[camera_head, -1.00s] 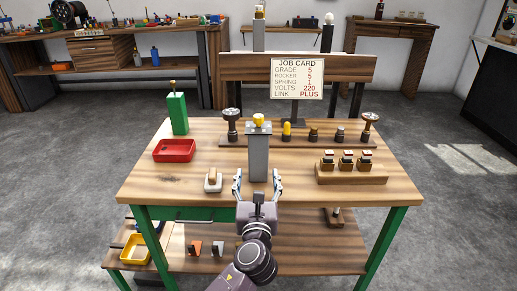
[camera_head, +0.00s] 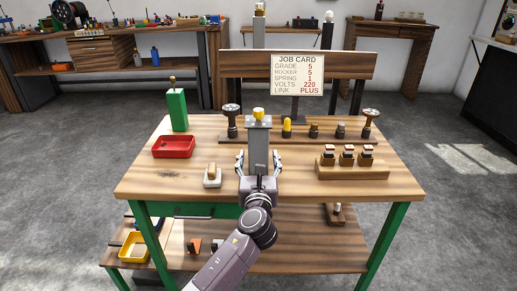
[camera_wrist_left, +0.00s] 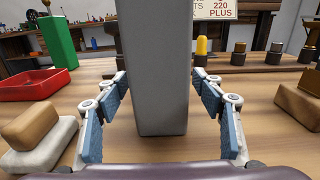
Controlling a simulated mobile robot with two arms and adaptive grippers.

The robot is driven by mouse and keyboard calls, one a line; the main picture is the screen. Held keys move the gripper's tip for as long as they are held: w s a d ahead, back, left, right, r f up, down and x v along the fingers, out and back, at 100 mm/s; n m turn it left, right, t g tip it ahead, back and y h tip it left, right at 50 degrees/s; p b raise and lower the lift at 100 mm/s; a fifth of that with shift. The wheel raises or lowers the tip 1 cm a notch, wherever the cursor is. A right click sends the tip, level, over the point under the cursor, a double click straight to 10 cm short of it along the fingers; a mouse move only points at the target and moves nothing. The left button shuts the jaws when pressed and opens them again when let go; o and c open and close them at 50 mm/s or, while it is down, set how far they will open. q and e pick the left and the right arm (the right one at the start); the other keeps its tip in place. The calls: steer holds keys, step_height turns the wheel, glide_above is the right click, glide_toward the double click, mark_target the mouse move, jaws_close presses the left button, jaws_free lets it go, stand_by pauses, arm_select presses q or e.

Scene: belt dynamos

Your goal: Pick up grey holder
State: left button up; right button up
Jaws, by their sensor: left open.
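The grey holder (camera_head: 257,145) is a tall upright grey block near the middle of the table, with a flat cap and a yellow knob (camera_head: 258,113) on top. My left gripper (camera_head: 258,160) is open, with one finger on each side of the holder's lower part. In the left wrist view the holder (camera_wrist_left: 163,70) stands between the blue-padded fingers (camera_wrist_left: 160,90). A gap shows between each pad and the holder, so I see no contact. My right gripper is out of view.
A small white block with a wooden top (camera_head: 212,177) stands just left of the gripper. A red tray (camera_head: 174,147) and green holder (camera_head: 177,110) are further left. Behind is a row of knobs on a wooden strip (camera_head: 300,139). A wooden rack (camera_head: 352,173) is at right.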

mark_target(259, 110)
arm_select(q)
steer(key=c, duration=1.7)
steer(key=shift+r, duration=0.1)
jaws_close()
steer(key=shift+r, duration=0.1)
steer(key=shift+r, duration=0.3)
step_height(259, 110, up, 8)
steer(key=p, duration=0.3)
steer(key=shift+p, duration=0.35)
step_height(259, 110, up, 9)
steer(key=p, duration=0.2)
steer(key=shift+r+p, duration=0.2)
steer(key=shift+p, duration=0.2)
steer(key=shift+r, duration=0.95)
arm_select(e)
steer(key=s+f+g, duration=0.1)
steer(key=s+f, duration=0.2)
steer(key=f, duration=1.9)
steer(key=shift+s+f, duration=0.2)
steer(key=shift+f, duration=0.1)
